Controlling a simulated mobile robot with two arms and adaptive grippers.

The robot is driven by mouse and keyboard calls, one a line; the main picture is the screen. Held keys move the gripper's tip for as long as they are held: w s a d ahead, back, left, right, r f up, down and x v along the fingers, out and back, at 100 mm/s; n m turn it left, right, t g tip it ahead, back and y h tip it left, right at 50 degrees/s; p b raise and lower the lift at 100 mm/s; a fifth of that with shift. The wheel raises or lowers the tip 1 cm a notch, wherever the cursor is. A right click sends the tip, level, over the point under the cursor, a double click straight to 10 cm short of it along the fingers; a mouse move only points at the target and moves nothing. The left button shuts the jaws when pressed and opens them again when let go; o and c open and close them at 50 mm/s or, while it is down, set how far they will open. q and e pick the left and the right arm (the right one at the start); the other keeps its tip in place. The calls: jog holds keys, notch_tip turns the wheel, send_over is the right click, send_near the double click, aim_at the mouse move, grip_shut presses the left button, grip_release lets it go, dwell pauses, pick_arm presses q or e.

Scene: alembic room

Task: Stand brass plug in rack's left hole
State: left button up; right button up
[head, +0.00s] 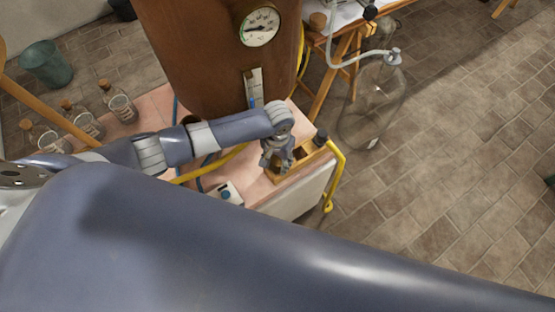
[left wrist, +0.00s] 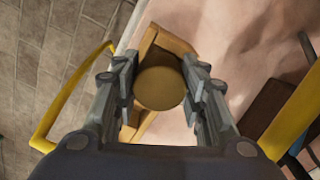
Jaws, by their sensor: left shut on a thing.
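My left gripper (head: 277,160) is at the wooden rack (head: 299,160) near the right end of the pink-topped bench. In the left wrist view the gripper (left wrist: 160,95) is shut on the brass plug (left wrist: 159,88), whose round yellowish top shows between the fingers. The rack's wood (left wrist: 160,40) shows beyond and below the plug. The plug's lower end and the rack's left hole are hidden, so I cannot tell whether the plug is in the hole. A dark upright piece (head: 321,137) stands at the rack's right end. My right gripper is not in view.
A large copper vessel (head: 215,60) with a dial stands behind my arm. A yellow rail (head: 336,170) bends around the bench corner beside the rack. Several corked jars (head: 85,122) stand at the left. A glass carboy (head: 372,105) is on the floor at the right.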

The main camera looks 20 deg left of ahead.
aim_at(277, 160)
pick_arm(q)
jog(key=shift+f, duration=0.25)
dwell(0.5)
jog(key=shift+f, duration=0.15)
dwell(0.4)
jog(key=shift+f, duration=0.2)
dwell(0.7)
jog(key=o, duration=1.2)
jog(key=shift+o, duration=0.2)
jog(key=shift+r+p, duration=0.1)
jog(key=shift+p, duration=0.2)
jog(key=shift+r+p, duration=3.4)
jog(key=shift+p, duration=0.45)
